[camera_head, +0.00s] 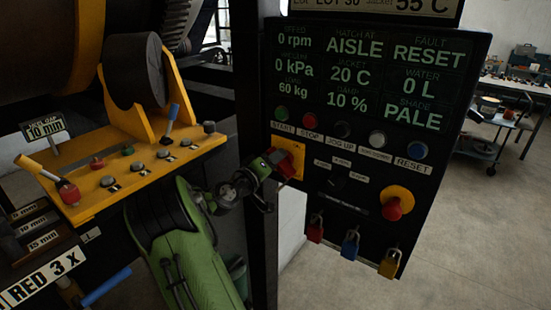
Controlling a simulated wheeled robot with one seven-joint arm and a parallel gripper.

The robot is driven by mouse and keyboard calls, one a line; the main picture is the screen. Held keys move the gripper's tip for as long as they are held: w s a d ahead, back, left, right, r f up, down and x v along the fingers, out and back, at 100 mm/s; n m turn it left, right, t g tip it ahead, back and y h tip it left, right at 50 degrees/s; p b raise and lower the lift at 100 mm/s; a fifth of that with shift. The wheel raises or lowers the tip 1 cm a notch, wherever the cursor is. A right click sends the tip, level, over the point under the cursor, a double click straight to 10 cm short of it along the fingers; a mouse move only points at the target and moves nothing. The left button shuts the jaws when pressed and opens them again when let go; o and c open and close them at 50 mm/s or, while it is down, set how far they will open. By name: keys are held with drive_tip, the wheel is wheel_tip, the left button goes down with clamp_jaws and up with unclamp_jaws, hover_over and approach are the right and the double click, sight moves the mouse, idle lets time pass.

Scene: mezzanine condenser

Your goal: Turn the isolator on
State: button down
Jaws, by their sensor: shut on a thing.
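The isolator (299,152) is a yellow plate with a red handle (287,166), on the left edge of the black control panel. My gripper (275,163) reaches it from the lower left and is shut on the red handle. The gripper and wrist cover the left side of the handle, so its exact turn angle cannot be told. The panel display (365,75) is lit, with readings such as 0 rpm, 0 kPa, 20 C, AISLE and RESET.
Right of the isolator are several round buttons (343,130), a red emergency stop (392,208) and hanging padlocks (350,244). At left, a yellow console (130,165) with levers stands close to my arm. Open floor (470,235) lies right of the panel.

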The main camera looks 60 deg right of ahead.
drive_tip(key=n+p, duration=0.1)
drive_tip(key=n, duration=0.1)
drive_tip(key=n+p, duration=0.1)
drive_tip(key=n, duration=0.1)
drive_tip(key=shift+w+f, duration=0.15)
drive_tip(key=shift+f, duration=0.05)
drive_tip(key=n, duration=0.1)
drive_tip(key=n+p, duration=0.2)
drive_tip(key=n, duration=0.1)
drive_tip(key=shift+f, duration=0.25)
drive_tip(key=n+p, duration=0.1)
drive_tip(key=n, duration=0.1)
drive_tip(key=n+p, duration=0.2)
drive_tip(key=shift+f+p, duration=0.3)
drive_tip(key=shift+f, duration=0.05)
drive_tip(key=shift+s+f+n+p, duration=0.1)
drive_tip(key=shift+f+n+p, duration=0.1)
drive_tip(key=shift+n+p, duration=0.65)
drive_tip(key=shift+s+f+n+p, duration=0.15)
drive_tip(key=shift+n+p, duration=0.3)
drive_tip(key=shift+n, duration=0.8)
drive_tip(key=c, duration=0.9)
unclamp_jaws()
drive_tip(key=shift+a, duration=0.15)
